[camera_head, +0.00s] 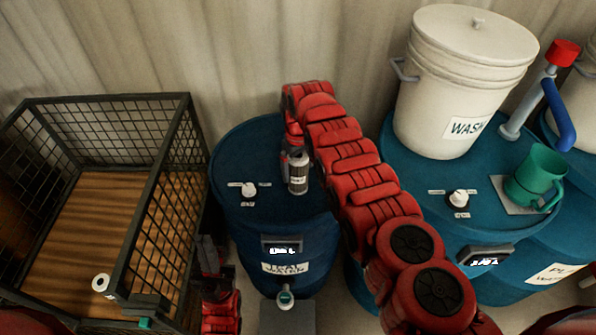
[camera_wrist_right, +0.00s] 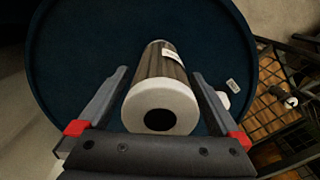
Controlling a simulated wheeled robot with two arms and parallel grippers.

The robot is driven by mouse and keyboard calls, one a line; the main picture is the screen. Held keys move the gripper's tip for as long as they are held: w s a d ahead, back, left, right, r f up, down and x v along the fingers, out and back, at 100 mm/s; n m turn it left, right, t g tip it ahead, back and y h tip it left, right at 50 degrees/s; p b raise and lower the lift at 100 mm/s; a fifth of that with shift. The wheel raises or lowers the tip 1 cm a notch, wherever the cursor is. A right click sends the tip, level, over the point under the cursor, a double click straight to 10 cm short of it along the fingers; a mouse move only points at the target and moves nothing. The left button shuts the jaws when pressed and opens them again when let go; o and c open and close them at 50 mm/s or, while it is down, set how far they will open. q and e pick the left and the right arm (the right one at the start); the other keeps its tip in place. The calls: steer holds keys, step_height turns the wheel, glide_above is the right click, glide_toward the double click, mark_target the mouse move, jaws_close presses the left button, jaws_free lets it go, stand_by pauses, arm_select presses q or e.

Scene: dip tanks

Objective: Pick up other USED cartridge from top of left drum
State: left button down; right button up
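A cartridge (camera_head: 298,174) with a dark body, white ends and a label stands on top of the blue left drum (camera_head: 240,150). My right gripper (camera_head: 290,158) is at the cartridge, its arm reaching in from the lower right and partly hiding it. In the right wrist view the cartridge (camera_wrist_right: 160,95) lies between the two fingers of my right gripper (camera_wrist_right: 160,72). The fingers are apart, with a visible gap on each side. My left gripper (camera_head: 210,258) is low between the drum and the mesh crate; its fingertips are too dark and small to read.
A mesh crate (camera_head: 115,98) with a wooden floor stands at left; a white-ended cartridge (camera_head: 101,284) lies inside. A small white cap (camera_head: 248,189) sits on the left drum. At right, another blue drum (camera_head: 400,180) carries a white WASH bucket (camera_head: 460,90) and a green mug (camera_head: 538,175).

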jaws_close()
stand_by(0.3)
steer(key=shift+r, duration=0.1)
